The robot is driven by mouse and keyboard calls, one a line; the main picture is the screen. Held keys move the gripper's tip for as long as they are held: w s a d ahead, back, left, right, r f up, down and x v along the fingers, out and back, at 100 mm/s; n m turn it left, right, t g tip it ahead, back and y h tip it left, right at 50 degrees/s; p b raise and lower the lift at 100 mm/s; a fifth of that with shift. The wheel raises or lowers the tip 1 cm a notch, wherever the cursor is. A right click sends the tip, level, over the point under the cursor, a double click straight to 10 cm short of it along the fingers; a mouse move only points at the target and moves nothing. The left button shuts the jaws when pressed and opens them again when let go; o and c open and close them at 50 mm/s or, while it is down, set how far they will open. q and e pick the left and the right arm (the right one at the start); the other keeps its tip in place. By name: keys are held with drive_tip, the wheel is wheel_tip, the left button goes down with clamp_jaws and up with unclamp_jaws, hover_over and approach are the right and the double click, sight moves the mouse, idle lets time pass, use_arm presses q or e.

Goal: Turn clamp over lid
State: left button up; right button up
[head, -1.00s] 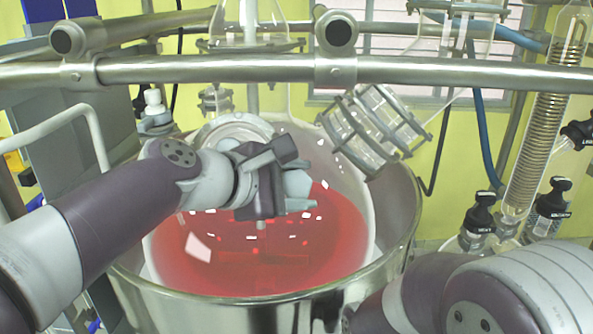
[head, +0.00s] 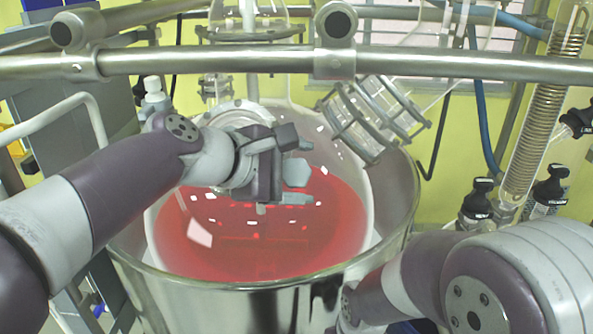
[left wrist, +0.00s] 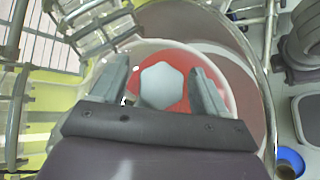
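A light grey, six-sided clamp knob (head: 297,172) is above the glass reactor with red liquid. It also shows in the left wrist view (left wrist: 162,85), between the two grey fingers. My left gripper (head: 292,180) is at the knob. In the left wrist view the left gripper (left wrist: 160,88) has its fingers apart, one on each side of the knob, with a gap on both sides. A round pale lid flange (head: 238,112) lies behind my left gripper and is partly hidden by it. My right arm is at the lower right; its gripper is out of view.
A steel bar (head: 200,63) crosses in front of the upper part of the reactor. A steel vessel rim (head: 270,298) surrounds the red liquid. A tilted glass port (head: 368,115) with metal rings stands right of the left gripper. Black-capped valves (head: 478,198) are at the right.

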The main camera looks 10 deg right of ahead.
use_arm(q)
drive_tip(key=shift+s+a, duration=0.1)
drive_tip(key=shift+a, duration=0.25)
drive_tip(key=b+v, duration=0.2)
drive_tip(key=v, duration=0.4)
drive_tip(key=p, duration=0.6)
approach(291, 172)
drive_tip(key=a+r, duration=0.1)
drive_tip(key=shift+s+f, duration=0.1)
drive_tip(key=shift+s, duration=0.3)
